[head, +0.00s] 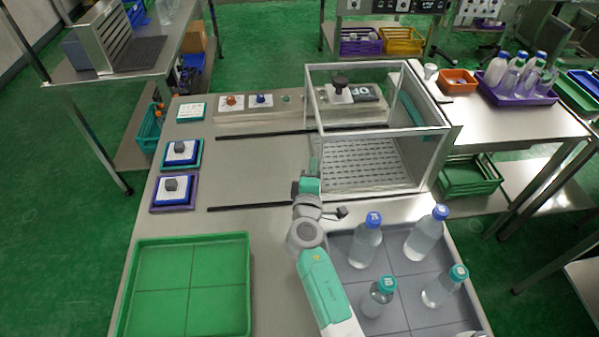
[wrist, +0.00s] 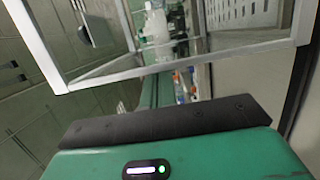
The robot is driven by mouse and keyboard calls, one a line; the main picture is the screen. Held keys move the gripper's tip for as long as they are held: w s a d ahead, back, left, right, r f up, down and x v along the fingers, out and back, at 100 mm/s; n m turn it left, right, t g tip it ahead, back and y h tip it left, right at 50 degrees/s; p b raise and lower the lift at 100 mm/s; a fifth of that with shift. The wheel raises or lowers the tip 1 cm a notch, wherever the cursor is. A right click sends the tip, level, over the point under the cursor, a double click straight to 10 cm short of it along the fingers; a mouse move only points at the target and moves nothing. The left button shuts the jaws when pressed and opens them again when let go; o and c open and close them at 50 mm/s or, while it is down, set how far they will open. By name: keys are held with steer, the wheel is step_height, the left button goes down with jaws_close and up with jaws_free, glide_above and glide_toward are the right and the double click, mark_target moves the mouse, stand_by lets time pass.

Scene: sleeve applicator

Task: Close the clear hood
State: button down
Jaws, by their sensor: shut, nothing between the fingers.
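The clear hood (head: 376,131) is a see-through box with a pale frame. It stands at the right of the bench, over a perforated plate (head: 362,165), at the right end of two black rails (head: 255,207). My gripper (head: 314,166) is shut and empty at the hood's left side, near its lower front left corner. In the wrist view the dark fingers (wrist: 165,121) lie together, with the hood's frame (wrist: 190,53) just beyond them. I cannot tell whether they touch it.
A grey tray (head: 405,318) with several bottles stands in front of the hood. A green tray (head: 190,285) is at the front left. Small blocks on pads (head: 180,152) and a control strip (head: 262,112) lie behind. The bench between the rails is clear.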

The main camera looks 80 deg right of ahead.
steer(key=shift+s, duration=0.2)
steer(key=w+a, duration=0.3)
steer(key=a, duration=0.8)
steer(key=shift+w, duration=0.4)
steer(key=shift+a, duration=0.1)
